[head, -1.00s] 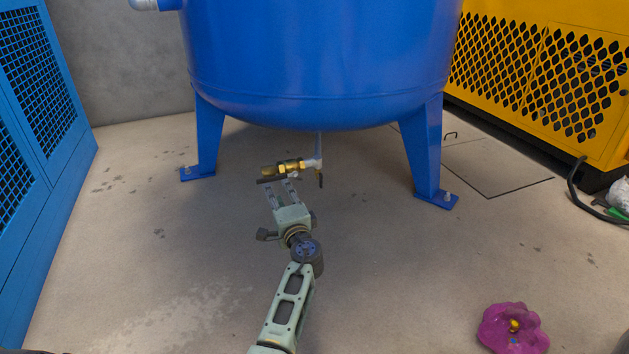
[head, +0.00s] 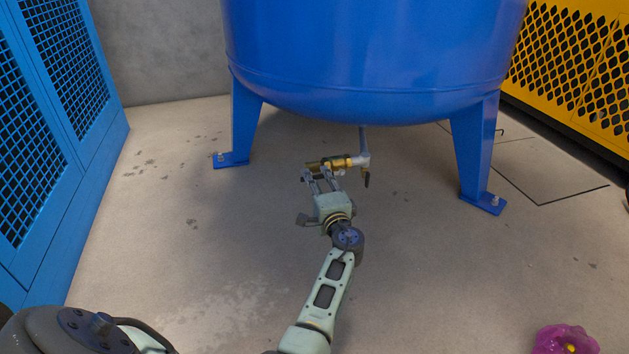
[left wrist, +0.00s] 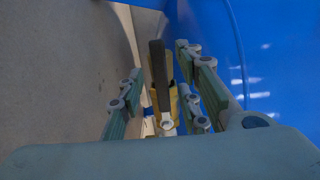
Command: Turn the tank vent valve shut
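The tank vent valve (head: 341,162) is a brass body on a grey pipe below the blue tank (head: 370,70). Its dark handle (left wrist: 159,75) shows in the left wrist view, with the brass body partly hidden behind it. My left gripper (head: 320,173) is at the valve, its fingertips overlapping the left part of the brass in the head view. In the left wrist view my left gripper (left wrist: 160,85) is open, one finger on each side of the handle, with visible gaps. Contact cannot be told. My right gripper is not in view.
Tank legs (head: 243,120) stand either side of the valve, bolted to the floor. A blue mesh cabinet (head: 50,130) is at the left, a yellow perforated housing (head: 570,65) at the right. A purple object (head: 565,341) lies at bottom right. Floor around the valve is clear.

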